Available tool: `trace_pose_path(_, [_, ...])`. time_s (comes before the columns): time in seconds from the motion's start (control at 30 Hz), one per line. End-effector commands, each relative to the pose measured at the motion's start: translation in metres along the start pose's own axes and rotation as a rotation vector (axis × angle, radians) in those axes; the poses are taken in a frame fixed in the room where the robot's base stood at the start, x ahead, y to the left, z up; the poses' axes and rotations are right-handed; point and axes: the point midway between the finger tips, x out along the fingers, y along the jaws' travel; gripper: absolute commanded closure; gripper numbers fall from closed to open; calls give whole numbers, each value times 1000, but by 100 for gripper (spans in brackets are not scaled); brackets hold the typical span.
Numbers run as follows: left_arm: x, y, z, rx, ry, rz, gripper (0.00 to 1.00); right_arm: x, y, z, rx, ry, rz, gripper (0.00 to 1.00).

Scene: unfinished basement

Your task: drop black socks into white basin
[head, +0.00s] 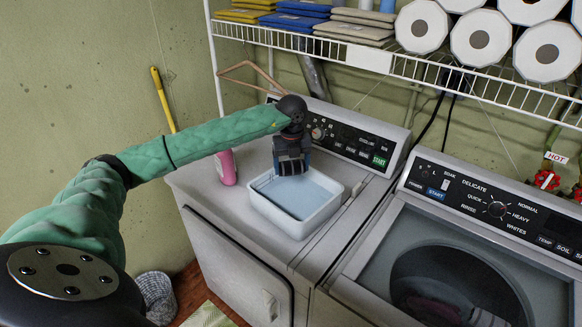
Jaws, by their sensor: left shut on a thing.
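The white basin (313,227) stands on top of the left machine and has a pale blue inside. My left gripper (292,172) points down over the back part of the basin, above its inside. It is shut on a small dark bundle, the black socks (291,168), which is hard to tell apart from the dark fingers. The gripper hides part of the basin's back rim. My right gripper is not in view.
A pink bottle (226,167) stands left of the basin. The control panel (350,143) rises behind. A wire shelf (300,40) with folded cloths and paper rolls (481,38) hangs above. A washer with a round door (455,285) is at right; a woven basket (157,295) is on the floor.

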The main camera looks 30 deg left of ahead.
Motion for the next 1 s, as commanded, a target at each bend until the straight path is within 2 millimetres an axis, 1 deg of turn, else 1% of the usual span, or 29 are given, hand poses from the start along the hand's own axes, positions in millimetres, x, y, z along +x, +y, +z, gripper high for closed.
trace_pose_path(0.17, [7, 0, 0, 0, 1, 1, 46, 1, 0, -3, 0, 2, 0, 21])
trace_pose_path(0.27, [14, 0, -1, 0, 2, 1, 46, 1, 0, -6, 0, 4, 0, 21])
trace_pose_path(0.6, [49, 0, -1, 1, 1, 2, 46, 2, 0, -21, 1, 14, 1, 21])
trace_pose_path(0.7, [56, 0, -1, 0, 1, 1, 46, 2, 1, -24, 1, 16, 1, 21])
trace_pose_path(0.9, [60, 0, -1, 0, 1, 0, 46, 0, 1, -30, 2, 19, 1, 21])
trace_pose_path(1.0, [60, 0, -1, 0, 0, 0, 46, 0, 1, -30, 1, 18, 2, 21])
